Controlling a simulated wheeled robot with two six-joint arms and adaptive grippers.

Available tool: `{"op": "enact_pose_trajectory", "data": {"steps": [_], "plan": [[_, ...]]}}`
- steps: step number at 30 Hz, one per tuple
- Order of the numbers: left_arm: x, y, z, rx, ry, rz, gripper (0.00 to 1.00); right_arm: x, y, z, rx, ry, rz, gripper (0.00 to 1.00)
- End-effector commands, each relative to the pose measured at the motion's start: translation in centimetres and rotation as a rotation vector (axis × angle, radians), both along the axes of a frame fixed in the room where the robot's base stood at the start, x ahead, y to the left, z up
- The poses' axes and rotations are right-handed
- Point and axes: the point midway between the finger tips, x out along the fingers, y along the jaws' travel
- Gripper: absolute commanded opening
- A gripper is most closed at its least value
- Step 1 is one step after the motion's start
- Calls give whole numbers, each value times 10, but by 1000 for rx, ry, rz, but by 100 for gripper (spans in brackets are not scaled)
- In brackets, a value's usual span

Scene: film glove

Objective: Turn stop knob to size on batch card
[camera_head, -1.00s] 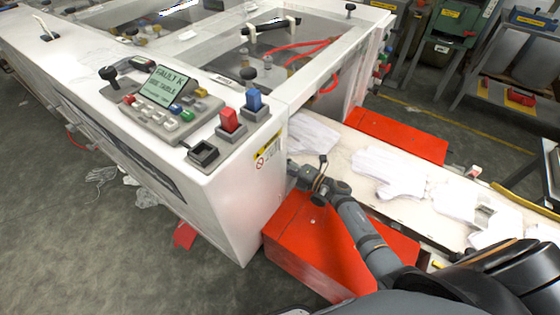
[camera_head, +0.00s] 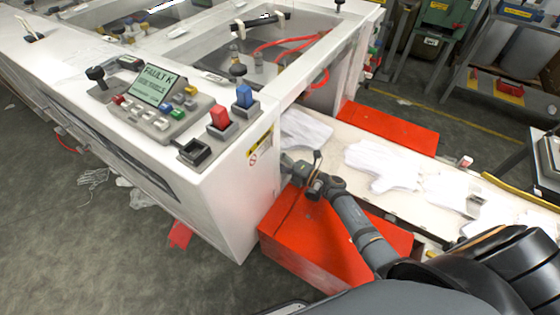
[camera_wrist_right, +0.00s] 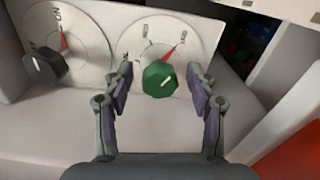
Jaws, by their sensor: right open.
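In the right wrist view a green knob (camera_wrist_right: 160,78) with a pale index line sits low on a white round dial (camera_wrist_right: 143,34). A red pointer on the dial leans to the upper right. My right gripper (camera_wrist_right: 160,86) is open, one finger on each side of the knob, with gaps visible. In the head view my right arm (camera_head: 345,210) reaches to the machine's end face, and its fingertips are hidden there. My left gripper is not in view. I cannot make out a batch card; a small screen (camera_head: 158,85) on the machine shows text, partly legible as "FAULTY".
A black knob (camera_wrist_right: 45,65) on another dial stands left of the green one. The machine's top panel holds a red switch (camera_head: 220,116) and a blue switch (camera_head: 244,96). Red boxes (camera_head: 335,240) and a belt with white gloves (camera_head: 380,166) flank my right arm.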

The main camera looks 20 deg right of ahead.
Motion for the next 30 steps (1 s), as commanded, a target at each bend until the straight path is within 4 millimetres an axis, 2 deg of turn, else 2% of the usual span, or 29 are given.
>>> {"op": "enact_pose_trajectory", "data": {"steps": [9,15,20,30], "plan": [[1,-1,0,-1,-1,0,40,-55,-43,-2,-5,5,2,58],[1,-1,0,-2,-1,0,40,-84,-65,-2,-2,4,1,58],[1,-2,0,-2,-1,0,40,-92,-71,-1,0,2,1,58],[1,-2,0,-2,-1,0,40,-92,-72,0,1,1,0,58]]}}
